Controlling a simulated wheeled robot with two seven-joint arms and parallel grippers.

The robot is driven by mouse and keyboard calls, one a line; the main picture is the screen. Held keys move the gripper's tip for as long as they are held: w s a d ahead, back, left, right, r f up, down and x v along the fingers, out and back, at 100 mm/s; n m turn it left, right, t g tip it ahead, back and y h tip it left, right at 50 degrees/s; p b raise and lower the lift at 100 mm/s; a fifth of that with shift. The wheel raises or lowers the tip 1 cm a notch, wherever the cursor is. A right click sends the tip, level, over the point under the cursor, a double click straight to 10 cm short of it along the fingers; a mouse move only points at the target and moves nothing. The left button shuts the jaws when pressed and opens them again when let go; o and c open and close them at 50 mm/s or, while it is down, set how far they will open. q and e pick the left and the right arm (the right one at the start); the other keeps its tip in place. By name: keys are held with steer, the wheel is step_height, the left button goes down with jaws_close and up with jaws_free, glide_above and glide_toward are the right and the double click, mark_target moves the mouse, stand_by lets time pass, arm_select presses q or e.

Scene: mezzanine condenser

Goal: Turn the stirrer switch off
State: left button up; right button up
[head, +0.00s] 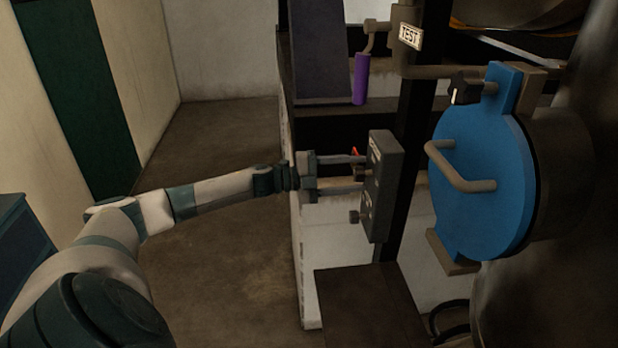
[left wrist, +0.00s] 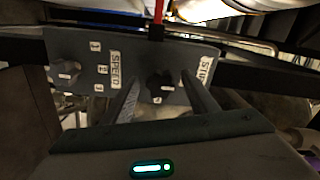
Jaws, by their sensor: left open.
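The stirrer control box (head: 381,186) is a dark upright panel on a post in the head view. In the left wrist view its face (left wrist: 118,62) carries a STIR label (left wrist: 206,71) and a SPEED label (left wrist: 115,70). The dark stirrer switch knob (left wrist: 160,84), with a pale mark, is beside the STIR label. My left gripper (head: 359,173) is at the box face, its open fingers on either side of this knob in the left wrist view (left wrist: 160,78). I cannot tell whether they touch it. My right gripper is out of view.
A second dark knob (left wrist: 68,73) sits by the SPEED label. A red part (left wrist: 158,12) projects at the box's edge. A blue round door (head: 478,200) with a bar handle is right of the box. A purple-handled lever (head: 361,78) hangs above. Open floor (head: 220,220) lies left.

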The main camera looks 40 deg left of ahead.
arm_select(q)
steer(key=b+v, duration=0.3)
steer(key=v, duration=1.3)
steer(key=shift+s+a+b, duration=0.2)
steer(key=shift+a+b, duration=0.05)
steer(key=shift+b, duration=0.05)
stand_by(0.4)
stand_by(0.5)
